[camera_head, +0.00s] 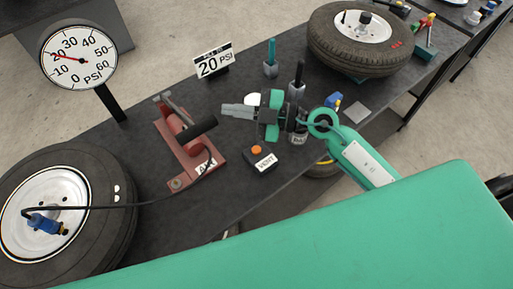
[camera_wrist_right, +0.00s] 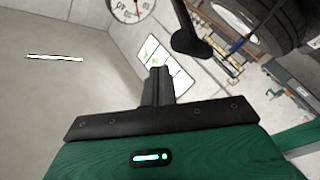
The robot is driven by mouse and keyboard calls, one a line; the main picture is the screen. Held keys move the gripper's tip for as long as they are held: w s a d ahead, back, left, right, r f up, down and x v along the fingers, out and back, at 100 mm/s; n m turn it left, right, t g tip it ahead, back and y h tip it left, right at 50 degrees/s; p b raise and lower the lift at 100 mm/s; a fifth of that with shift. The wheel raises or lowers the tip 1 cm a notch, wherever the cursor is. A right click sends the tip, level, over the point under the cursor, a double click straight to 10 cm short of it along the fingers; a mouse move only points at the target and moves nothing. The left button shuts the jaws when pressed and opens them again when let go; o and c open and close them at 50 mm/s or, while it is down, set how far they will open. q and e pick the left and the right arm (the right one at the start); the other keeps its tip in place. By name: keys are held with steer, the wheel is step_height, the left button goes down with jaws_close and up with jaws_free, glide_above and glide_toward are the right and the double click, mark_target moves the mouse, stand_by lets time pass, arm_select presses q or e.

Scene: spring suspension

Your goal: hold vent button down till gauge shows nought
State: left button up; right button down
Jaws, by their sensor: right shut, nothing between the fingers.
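The dark vent box (camera_head: 262,161) sits on the bench with a white VENT label and an orange button (camera_head: 257,149) on top. The button stands uncovered. The white round gauge (camera_head: 85,62) is on a post at the upper left, its red needle pointing near 20 PSI. Its lower edge also shows at the top of the right wrist view (camera_wrist_right: 132,10). My right gripper (camera_head: 228,110) is shut and empty, held behind the vent box and apart from the button, with its fingers pointing left. It also shows in the right wrist view (camera_wrist_right: 157,86). My left gripper is out of view.
A red foot pump (camera_head: 182,145) stands left of the vent box. A tyre (camera_head: 100,185) with a blue hose chuck (camera_head: 45,223) lies at the left. A 20 PSI sign (camera_head: 214,62), a dark-handled tool (camera_head: 298,80) and another tyre (camera_head: 335,55) are farther back.

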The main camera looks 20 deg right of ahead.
steer(key=w+d+f+g+h, duration=0.2)
steer(key=d+f+g+h, duration=0.1)
steer(key=d+f+h, duration=0.4)
step_height(320, 180, down, 4)
steer(key=shift+r+g+h, duration=0.25)
steer(key=shift+g+h, duration=0.15)
steer(key=shift+h, duration=0.1)
steer(key=shift+w+f, duration=0.1)
steer(key=shift+f, duration=0.05)
steer(key=b, duration=0.7)
glide_above(260, 149)
step_height(260, 149, down, 8)
steer(key=shift+r, duration=0.15)
steer(key=shift+f, duration=0.4)
steer(key=shift+f, duration=0.15)
stand_by(0.8)
